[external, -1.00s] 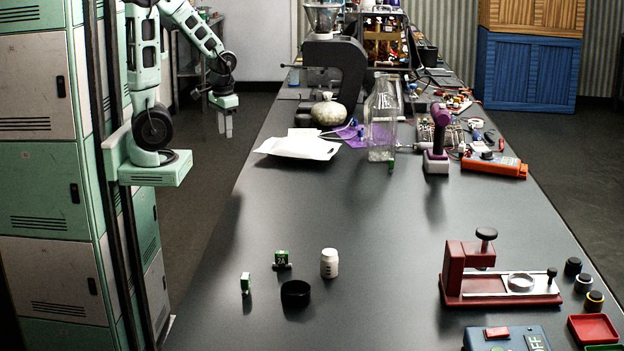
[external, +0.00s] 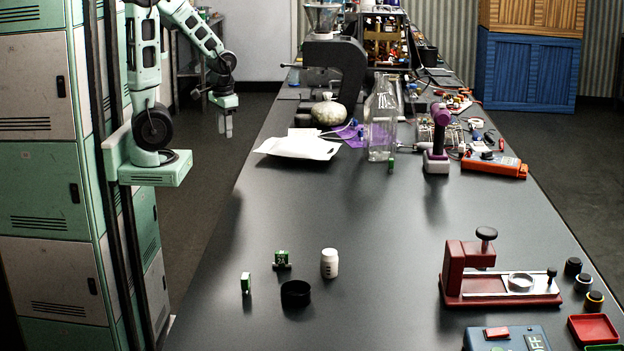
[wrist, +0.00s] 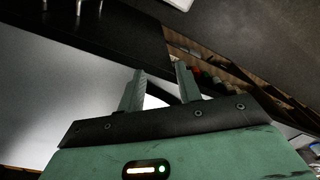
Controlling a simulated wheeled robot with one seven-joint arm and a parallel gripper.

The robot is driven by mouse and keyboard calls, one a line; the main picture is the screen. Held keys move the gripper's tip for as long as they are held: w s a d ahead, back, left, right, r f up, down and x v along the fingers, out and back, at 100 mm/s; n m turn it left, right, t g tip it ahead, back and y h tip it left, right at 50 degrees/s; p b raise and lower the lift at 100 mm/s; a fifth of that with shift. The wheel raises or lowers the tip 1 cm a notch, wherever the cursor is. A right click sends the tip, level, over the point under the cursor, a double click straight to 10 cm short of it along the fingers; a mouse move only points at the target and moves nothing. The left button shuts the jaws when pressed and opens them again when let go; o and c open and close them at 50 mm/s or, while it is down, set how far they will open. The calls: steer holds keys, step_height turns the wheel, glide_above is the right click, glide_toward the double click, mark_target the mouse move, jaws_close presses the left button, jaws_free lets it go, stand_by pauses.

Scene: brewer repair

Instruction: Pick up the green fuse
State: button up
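Several small green pieces are on the dark table (external: 400,240) in the external view. One upright green-and-white piece (external: 246,283) stands at the front left. A green piece on a dark base (external: 282,259) is just behind and right of it. Another small green piece (external: 391,165) stands farther back by a clear bottle. I cannot tell for sure which is the green fuse. My gripper (external: 226,125) hangs beyond the table's left edge, far from all of them. The wrist view shows my gripper (wrist: 160,68) with its fingers apart and nothing between them.
A black cup (external: 295,294) and a white bottle (external: 329,263) stand close to the front green pieces. A clear bottle (external: 381,125), a white packet (external: 299,147) and a purple tool (external: 438,135) are farther back. A red press (external: 468,275) is at right. The table's middle is clear.

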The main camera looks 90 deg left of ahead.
steer(key=o, duration=0.4)
